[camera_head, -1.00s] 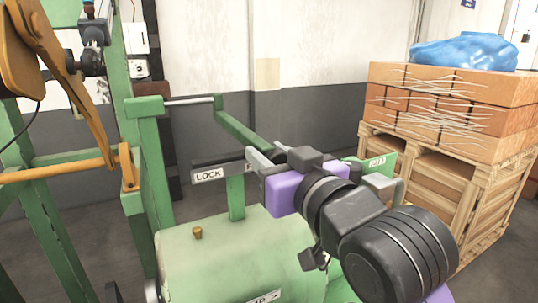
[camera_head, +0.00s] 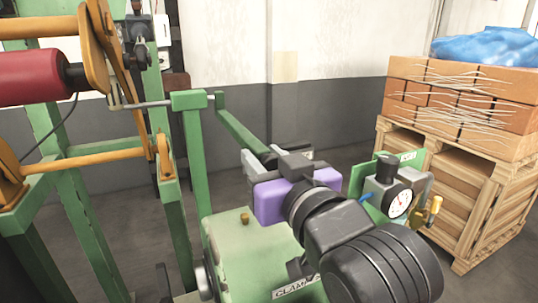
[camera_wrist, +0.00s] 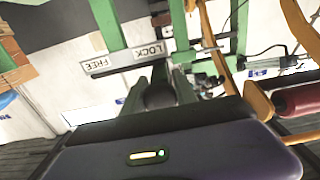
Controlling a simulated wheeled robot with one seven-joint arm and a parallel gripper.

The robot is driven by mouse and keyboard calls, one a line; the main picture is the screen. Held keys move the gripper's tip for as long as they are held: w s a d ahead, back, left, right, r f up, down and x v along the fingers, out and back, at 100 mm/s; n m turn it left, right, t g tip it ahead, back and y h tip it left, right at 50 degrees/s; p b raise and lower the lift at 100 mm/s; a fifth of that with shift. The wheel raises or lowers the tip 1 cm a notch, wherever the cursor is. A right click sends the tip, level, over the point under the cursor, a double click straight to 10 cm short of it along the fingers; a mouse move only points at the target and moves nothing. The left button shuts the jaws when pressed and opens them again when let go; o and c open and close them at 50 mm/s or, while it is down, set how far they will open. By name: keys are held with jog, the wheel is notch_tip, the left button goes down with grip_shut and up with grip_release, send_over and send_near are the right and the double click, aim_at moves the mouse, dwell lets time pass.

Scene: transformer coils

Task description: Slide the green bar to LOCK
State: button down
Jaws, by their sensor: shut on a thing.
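The green bar (camera_head: 242,130) runs from a thin metal rod beside a green post toward my gripper (camera_head: 268,158). My gripper is shut at the bar's near end; the purple gripper body hides much of the grip. A dark rounded piece shows between the fingers in the wrist view (camera_wrist: 160,95). A white label plate (camera_wrist: 124,58) there reads LOCK and FREE upside down, and the fingers sit close to the LOCK end.
The green post (camera_head: 189,135) and frame with a red roller (camera_head: 38,79) stand at left. A pressure gauge (camera_head: 400,204) is close at right. A loaded pallet stack (camera_head: 455,165) stands behind it.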

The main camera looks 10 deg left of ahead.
jog(key=shift+s+a, duration=0.15)
jog(key=shift+a, duration=0.05)
jog(key=c, duration=1)
grip_release()
jog(key=shift+a, duration=0.1)
jog(key=shift+s+d, duration=0.3)
jog(key=b+v, duration=0.1)
jog(key=v, duration=0.6)
jog(key=shift+b, duration=0.35)
